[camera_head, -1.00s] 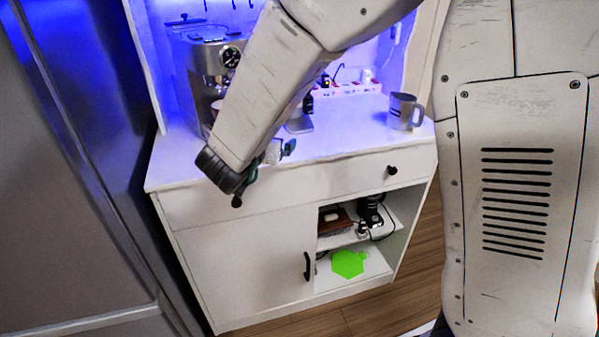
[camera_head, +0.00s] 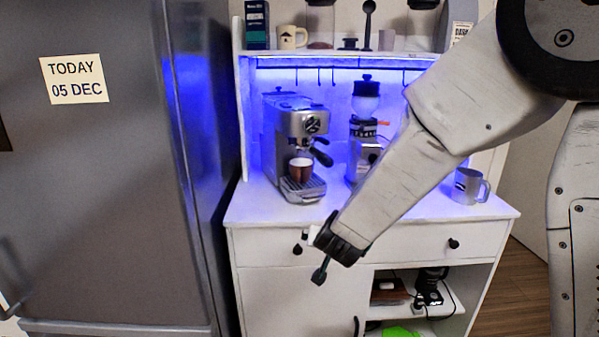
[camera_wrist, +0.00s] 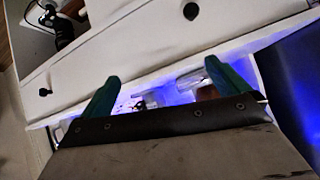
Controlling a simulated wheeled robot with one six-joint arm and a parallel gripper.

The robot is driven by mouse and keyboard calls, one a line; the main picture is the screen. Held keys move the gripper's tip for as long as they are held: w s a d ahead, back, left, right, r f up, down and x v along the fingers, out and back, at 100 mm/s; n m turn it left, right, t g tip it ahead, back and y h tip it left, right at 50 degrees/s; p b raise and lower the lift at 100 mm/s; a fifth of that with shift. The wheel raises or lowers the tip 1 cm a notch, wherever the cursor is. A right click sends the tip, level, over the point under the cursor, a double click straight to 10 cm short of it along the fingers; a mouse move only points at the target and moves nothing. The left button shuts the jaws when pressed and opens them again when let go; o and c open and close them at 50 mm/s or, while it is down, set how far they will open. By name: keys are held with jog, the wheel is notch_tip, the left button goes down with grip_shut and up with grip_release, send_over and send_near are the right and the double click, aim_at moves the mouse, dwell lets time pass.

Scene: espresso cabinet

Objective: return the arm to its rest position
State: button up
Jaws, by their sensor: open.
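My gripper (camera_head: 322,268) is in front of the white cabinet (camera_head: 390,243), at about drawer height, at the end of my arm reaching in from the upper right. In the wrist view its two dark green fingers (camera_wrist: 160,88) stand wide apart with nothing between them. The cabinet's front and countertop show beyond the fingers in that view.
An espresso machine (camera_head: 296,140) with a brown cup (camera_head: 301,171) stands on the counter. A grinder (camera_head: 366,125) is partly behind my arm, and a grey mug (camera_head: 468,187) is at right. A steel fridge (camera_head: 110,190) stands left. The lower shelf holds a dark device (camera_head: 428,288).

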jog(key=s+a+r+n+g+y, duration=0.1)
jog(key=s+r+n+g+y, duration=0.15)
jog(key=s, duration=0.55)
jog(key=s+r+n+g+y, duration=0.1)
jog(key=s+r+g+y, duration=0.1)
jog(key=s+g, duration=0.35)
jog(key=s+d+r+h, duration=0.2)
jog(key=s+d+r, duration=0.2)
jog(key=s+d, duration=0.4)
jog(key=s+d+r+h, duration=0.1)
jog(key=s+d+r, duration=0.4)
jog(key=s, duration=0.9)
jog(key=d, duration=0.3)
jog(key=shift+s+r+g+h, duration=0.15)
jog(key=shift+r+g+h, duration=0.15)
jog(key=shift+g+h, duration=0.1)
